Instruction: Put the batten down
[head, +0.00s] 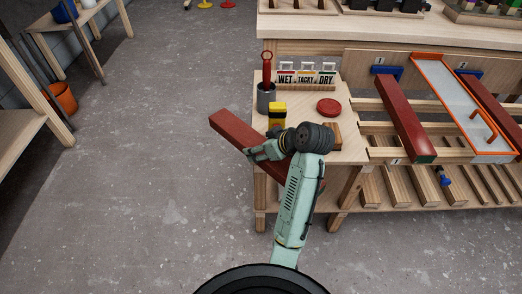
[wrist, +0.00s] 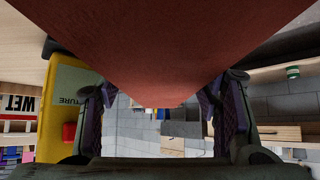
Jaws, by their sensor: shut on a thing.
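My gripper (head: 264,152) is shut on a red-brown painted batten (head: 234,130). The batten slants across the left edge of the small wooden table (head: 350,150), its far-left end out over the floor. My arm hides its middle, and a red-brown part shows again right of the arm. In the wrist view the batten (wrist: 170,45) fills the top between both fingers (wrist: 165,105). Whether it touches the table cannot be told. Another red-brown batten (head: 403,118) lies across the wooden rack (head: 379,105), and one more (head: 497,108) lies at the right edge.
A yellow meter (head: 277,114) stands close to my gripper. Behind are a grey pot (head: 266,98) with a red-handled tool, a WET/TACKY/DRY sign (head: 305,79) and a red disc (head: 329,107). An orange-framed panel (head: 455,95) lies between the rack's battens.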

